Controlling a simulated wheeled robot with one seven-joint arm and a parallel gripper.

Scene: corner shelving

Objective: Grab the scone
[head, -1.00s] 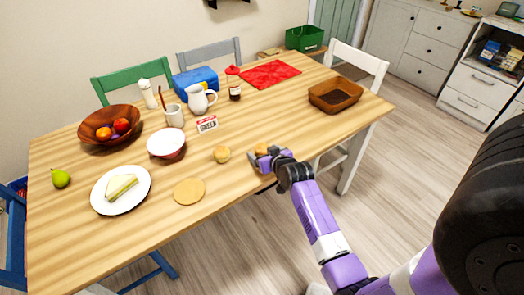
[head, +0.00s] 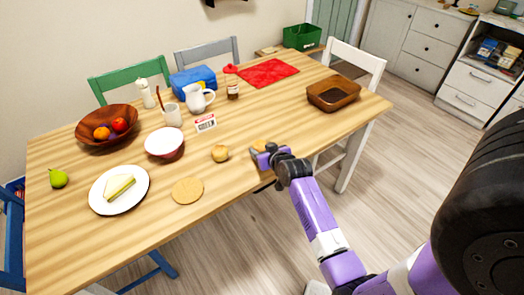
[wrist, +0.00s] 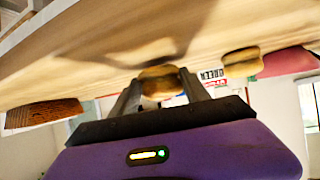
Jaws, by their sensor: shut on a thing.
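My gripper (wrist: 158,92) is shut on a round, golden-brown scone (wrist: 160,80), with one finger on each side of it in the wrist view. In the head view my gripper (head: 264,156) is at the table's front edge, and the held scone (head: 260,145) is partly hidden behind it. I cannot tell whether this scone touches the tabletop. A second similar scone (head: 220,153) sits on the table to the left of my gripper; it also shows at the right in the wrist view (wrist: 241,62).
The wooden table (head: 240,185) also holds a round board (head: 187,190), a plate (head: 104,203) with a sandwich, a bowl (head: 164,152), a small sign (head: 206,123) and a brown tray (head: 333,107). A white chair (head: 358,68) stands at the right. Tabletop between scone and tray is clear.

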